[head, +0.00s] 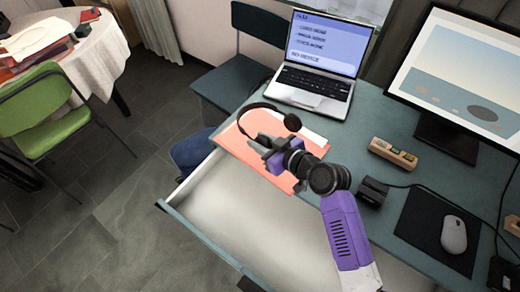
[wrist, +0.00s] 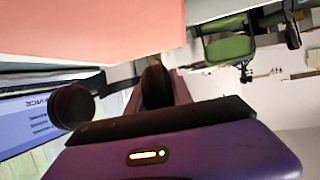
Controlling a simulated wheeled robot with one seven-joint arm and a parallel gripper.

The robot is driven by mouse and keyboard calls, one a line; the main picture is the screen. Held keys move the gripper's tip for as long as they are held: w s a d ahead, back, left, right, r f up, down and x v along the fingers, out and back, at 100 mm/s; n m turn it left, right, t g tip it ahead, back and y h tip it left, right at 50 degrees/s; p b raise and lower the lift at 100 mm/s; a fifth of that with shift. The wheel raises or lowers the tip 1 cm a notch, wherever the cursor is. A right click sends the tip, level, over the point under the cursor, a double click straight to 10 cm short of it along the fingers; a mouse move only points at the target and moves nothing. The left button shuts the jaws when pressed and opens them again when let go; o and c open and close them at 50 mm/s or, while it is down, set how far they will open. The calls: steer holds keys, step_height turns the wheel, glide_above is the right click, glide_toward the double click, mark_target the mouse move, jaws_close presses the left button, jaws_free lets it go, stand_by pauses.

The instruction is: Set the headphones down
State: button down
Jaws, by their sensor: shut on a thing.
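The black headphones (head: 292,122) have a thin curved band and round ear cups. They are at my gripper (head: 262,147), above the pink folder (head: 232,142) near the desk's left corner. In the wrist view, my gripper (wrist: 158,88) is shut on one dark ear cup (wrist: 154,84). The other ear cup (wrist: 72,106) hangs free beside the fingers. The folder (wrist: 90,28) fills the upper left of the wrist view. Whether the headphones touch the folder I cannot tell; my gripper hides part of them in the head view.
An open, empty drawer (head: 225,205) juts out below the desk's front edge. A laptop (head: 318,70) stands behind the folder, with a monitor (head: 460,75) to the right. A small wooden block clock (head: 393,153), dark box (head: 373,190) and mouse (head: 453,235) lie on the right.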

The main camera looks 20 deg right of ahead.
steer(key=shift+f+b, duration=0.3)
steer(key=shift+f, duration=1.95)
steer(key=shift+f, duration=0.25)
steer(key=c, duration=1.1)
jaws_free()
steer(key=shift+r, duration=0.15)
